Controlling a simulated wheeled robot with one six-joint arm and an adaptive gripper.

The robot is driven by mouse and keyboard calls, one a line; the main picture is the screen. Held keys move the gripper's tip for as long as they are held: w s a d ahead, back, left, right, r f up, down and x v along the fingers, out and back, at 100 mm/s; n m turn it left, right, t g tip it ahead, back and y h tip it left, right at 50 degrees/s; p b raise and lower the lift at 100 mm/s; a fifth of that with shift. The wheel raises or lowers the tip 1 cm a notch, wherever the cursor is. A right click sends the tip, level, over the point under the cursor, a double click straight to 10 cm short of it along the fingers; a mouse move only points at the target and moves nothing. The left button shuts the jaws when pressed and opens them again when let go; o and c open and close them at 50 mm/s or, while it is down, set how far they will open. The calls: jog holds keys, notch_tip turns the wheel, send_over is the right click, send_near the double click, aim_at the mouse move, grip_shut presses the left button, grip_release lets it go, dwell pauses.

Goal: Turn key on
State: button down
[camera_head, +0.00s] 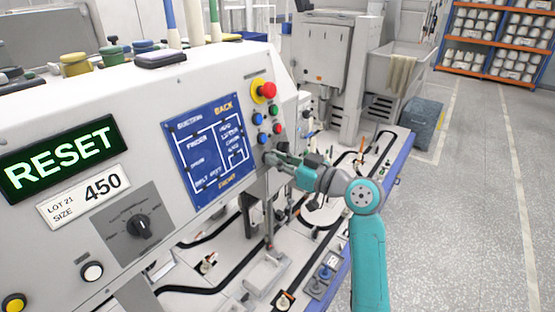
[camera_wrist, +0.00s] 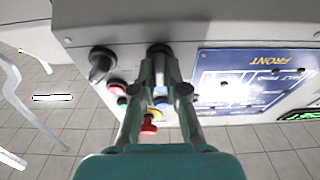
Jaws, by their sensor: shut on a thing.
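My gripper (camera_head: 272,158) reaches the lower right corner of the white machine panel (camera_head: 225,75), just below the coloured buttons. In the wrist view my gripper (camera_wrist: 159,62) has its two fingers closed around a dark round switch (camera_wrist: 158,48) on the panel edge. This seems to be the key switch; the key itself is hidden between the fingers, so its turn position cannot be read. A second black knob (camera_wrist: 102,60) stands to the left of the fingers in the wrist view, apart from them.
A red stop button (camera_head: 269,90) on a yellow ring and several green, blue and red buttons (camera_head: 262,138) sit just above my gripper. A blue diagram plate (camera_head: 210,150) is to the left. A lit RESET sign (camera_head: 60,158) is further left. Open floor (camera_head: 470,200) lies right.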

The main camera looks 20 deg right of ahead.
jog(key=shift+m, duration=0.3)
jog(key=m+h, duration=0.1)
jog(key=m, duration=0.2)
jog(key=m+h, duration=0.1)
jog(key=m, duration=0.2)
jog(key=shift+m+t, duration=0.3)
jog(key=shift+t, duration=0.1)
jog(key=m+h, duration=0.1)
jog(key=m, duration=0.5)
jog(key=shift+m+h, duration=0.4)
jog(key=c, duration=1.2)
grip_release()
jog(key=v, duration=1.2)
